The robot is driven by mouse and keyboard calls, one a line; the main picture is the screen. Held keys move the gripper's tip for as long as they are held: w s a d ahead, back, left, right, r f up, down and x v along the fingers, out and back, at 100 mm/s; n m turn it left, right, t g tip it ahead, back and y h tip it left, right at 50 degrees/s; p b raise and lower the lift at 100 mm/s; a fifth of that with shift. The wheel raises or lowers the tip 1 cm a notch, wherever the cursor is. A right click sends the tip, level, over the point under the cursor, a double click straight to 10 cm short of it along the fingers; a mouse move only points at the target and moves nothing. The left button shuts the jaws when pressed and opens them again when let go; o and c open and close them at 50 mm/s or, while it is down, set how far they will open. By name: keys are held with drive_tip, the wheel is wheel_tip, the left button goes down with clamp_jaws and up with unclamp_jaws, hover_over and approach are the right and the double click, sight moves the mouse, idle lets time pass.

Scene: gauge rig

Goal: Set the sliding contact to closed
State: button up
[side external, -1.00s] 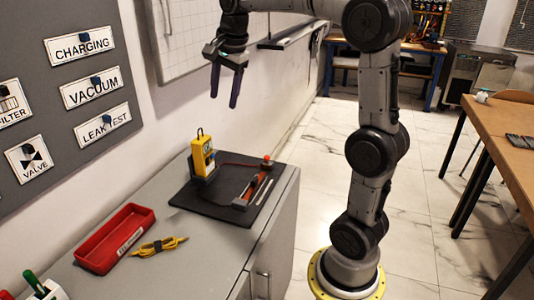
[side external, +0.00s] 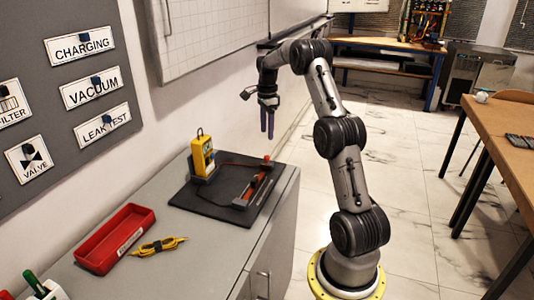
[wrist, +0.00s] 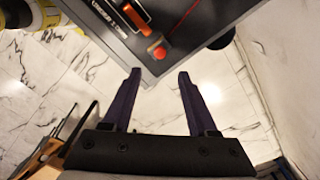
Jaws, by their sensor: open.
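The sliding contact (side external: 255,187) is a narrow grey rail with an orange-red bar and a red knob (side external: 267,157) at its far end, on a black board (side external: 222,206). The wrist view shows the orange bar (wrist: 136,18) and the red knob (wrist: 159,53) near the board's corner; I cannot tell which position the contact is in. My gripper (side external: 267,134) points down, above and behind the far end of the board. In the wrist view its two dark purple fingers (wrist: 160,76) are spread and empty, with the knob just ahead of the gap between them.
A yellow meter (side external: 203,158) stands upright on the board, with a red lead running towards the rail. A wall runs along the left.

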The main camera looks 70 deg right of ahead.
sight(267, 157)
wheel_tip(267, 157, down, 10)
drive_tip(key=shift+r, duration=0.1)
idle(0.4)
clamp_jaws()
idle(1.2)
